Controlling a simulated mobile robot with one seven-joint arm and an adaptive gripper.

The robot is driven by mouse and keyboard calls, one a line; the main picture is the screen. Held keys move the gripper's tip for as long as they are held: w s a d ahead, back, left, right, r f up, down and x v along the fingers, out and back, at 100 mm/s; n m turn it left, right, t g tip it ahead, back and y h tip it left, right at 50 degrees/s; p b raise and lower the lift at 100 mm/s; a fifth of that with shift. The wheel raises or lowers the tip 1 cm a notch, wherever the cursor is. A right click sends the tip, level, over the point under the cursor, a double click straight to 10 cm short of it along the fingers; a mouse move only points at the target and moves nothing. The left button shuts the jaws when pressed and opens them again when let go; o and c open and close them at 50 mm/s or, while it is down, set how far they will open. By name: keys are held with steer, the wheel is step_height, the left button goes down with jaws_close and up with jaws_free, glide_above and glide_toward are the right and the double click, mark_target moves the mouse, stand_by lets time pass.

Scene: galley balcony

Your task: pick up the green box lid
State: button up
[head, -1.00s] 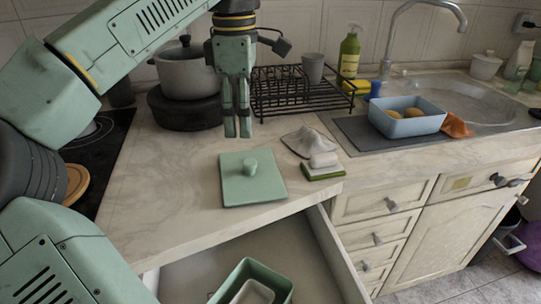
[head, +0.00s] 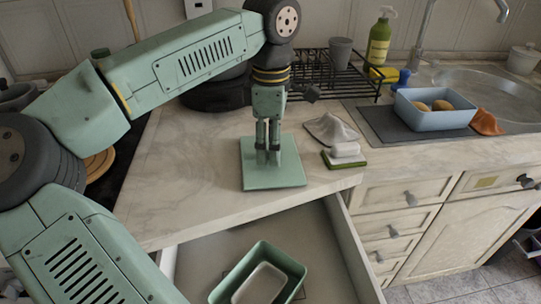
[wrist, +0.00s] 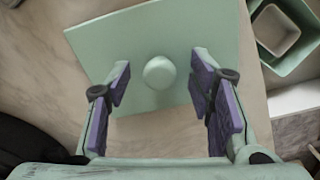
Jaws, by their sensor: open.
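The green box lid (head: 273,176) lies flat on the counter near its front edge. In the wrist view the lid (wrist: 205,35) shows its round knob (wrist: 159,72) at the centre. My gripper (head: 268,158) is above the lid, pointing down, and hides the knob in the head view. In the wrist view my gripper (wrist: 160,90) is open, with one finger on each side of the knob and a gap to both. The fingers hold nothing. I cannot tell how far the fingertips are above the lid.
Below the counter edge, an open drawer (head: 215,259) holds a green box (head: 233,267) with a paler container inside. A grey cloth (head: 328,127) and a sponge (head: 345,155) lie right of the lid. A black dish rack (head: 315,75) stands behind.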

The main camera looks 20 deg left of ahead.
steer(key=shift+f, duration=0.15)
jaws_close()
stand_by(0.5)
